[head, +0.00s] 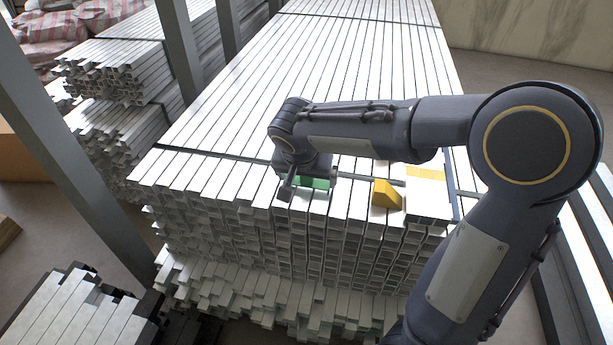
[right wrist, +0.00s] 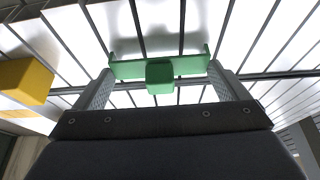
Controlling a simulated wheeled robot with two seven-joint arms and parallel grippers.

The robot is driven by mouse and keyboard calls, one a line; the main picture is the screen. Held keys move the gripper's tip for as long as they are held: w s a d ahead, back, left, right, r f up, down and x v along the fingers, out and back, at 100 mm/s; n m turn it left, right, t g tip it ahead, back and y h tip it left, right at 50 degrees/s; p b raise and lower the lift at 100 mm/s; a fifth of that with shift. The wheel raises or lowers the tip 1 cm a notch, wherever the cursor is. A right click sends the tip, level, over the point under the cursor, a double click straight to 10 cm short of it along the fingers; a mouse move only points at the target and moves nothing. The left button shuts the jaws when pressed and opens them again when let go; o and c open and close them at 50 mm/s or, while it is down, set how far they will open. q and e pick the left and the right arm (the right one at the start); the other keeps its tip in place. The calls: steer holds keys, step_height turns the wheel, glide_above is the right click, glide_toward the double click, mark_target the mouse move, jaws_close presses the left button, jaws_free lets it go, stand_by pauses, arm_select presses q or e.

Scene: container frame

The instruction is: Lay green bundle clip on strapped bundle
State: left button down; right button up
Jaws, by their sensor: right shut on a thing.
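The green bundle clip (head: 314,183) is at the front part of the top of the strapped bundle (head: 250,105), a wide stack of white square tubes. My right gripper (head: 311,185) is shut on the clip, with a finger at each side. In the right wrist view the clip (right wrist: 190,66) spans between the fingertips (right wrist: 160,76), with a block in its middle and upright ends. White tube tops lie close behind it. I cannot tell whether the clip touches them. A dark strap (head: 240,157) crosses the bundle. My left gripper is not in view.
A yellow wedge-shaped block (head: 385,193) stands on the bundle to the right of the clip; it also shows in the right wrist view (right wrist: 25,80). A yellow patch (head: 426,173) lies beyond it. Grey posts (head: 70,165) and smaller tube stacks (head: 115,70) stand at the left.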

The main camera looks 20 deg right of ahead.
steer(key=shift+f, duration=0.1)
steer(key=o, duration=0.6)
steer(key=shift+r, duration=0.3)
steer(key=p+v, duration=0.4)
steer(key=v, duration=0.7)
steer(key=s+f+n+y, duration=0.1)
steer(key=s+n+y, duration=0.1)
steer(key=s, duration=0.4)
steer(key=s+f+n+t+y, duration=0.1)
steer(key=s+f+n+y, duration=0.1)
steer(key=s, duration=0.4)
steer(key=s+d+f+n+t+y, duration=0.1)
steer(key=s+f+y, duration=0.1)
steer(key=s, duration=0.5)
steer(key=shift+n+y, duration=0.3)
steer(key=shift+n, duration=0.1)
